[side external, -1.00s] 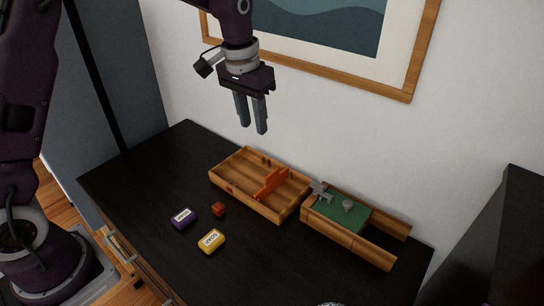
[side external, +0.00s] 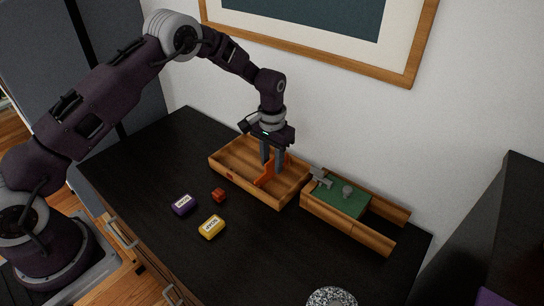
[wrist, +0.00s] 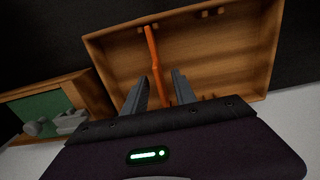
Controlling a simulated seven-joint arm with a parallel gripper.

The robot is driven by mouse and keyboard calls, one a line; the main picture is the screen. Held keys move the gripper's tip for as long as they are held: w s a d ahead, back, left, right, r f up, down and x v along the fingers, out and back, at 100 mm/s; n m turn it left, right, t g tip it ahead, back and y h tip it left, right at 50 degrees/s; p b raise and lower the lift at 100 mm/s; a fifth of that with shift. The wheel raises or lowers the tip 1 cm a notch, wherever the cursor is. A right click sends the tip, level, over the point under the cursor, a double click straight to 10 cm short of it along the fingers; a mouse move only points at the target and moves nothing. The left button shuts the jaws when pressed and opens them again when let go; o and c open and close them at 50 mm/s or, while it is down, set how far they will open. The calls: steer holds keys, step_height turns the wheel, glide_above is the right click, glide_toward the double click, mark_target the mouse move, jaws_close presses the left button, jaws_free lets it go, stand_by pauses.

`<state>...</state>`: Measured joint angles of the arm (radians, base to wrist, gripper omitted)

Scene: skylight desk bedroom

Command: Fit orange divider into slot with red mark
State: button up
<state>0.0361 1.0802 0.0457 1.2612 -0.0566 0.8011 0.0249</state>
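The orange divider (side external: 264,182) stands upright inside a shallow wooden tray (side external: 225,172), running across it; it also shows in the wrist view (wrist: 154,52). A small red mark (side external: 229,177) is on the tray's near wall, left of the divider. My gripper (side external: 272,169) points down into the tray over the divider. In the wrist view my gripper (wrist: 160,76) is open, with one finger on each side of the divider and visible gaps between. The fingers hide part of the divider in the side view. Small notches (wrist: 215,12) show along the tray wall.
A second wooden box (side external: 345,232) with a green panel (side external: 342,199) and grey fittings stands close to the tray's right. A purple block (side external: 183,204), a yellow block (side external: 211,227) and a red-brown cube (side external: 218,195) lie in front. The wall is behind.

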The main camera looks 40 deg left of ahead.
mark_target(272, 159)
jaws_close()
steer(key=shift+r, duration=3.5)
steer(key=a+r, duration=0.3)
steer(key=a, duration=0.5)
steer(key=shift+a, duration=0.3)
steer(key=shift+r, duration=0.1)
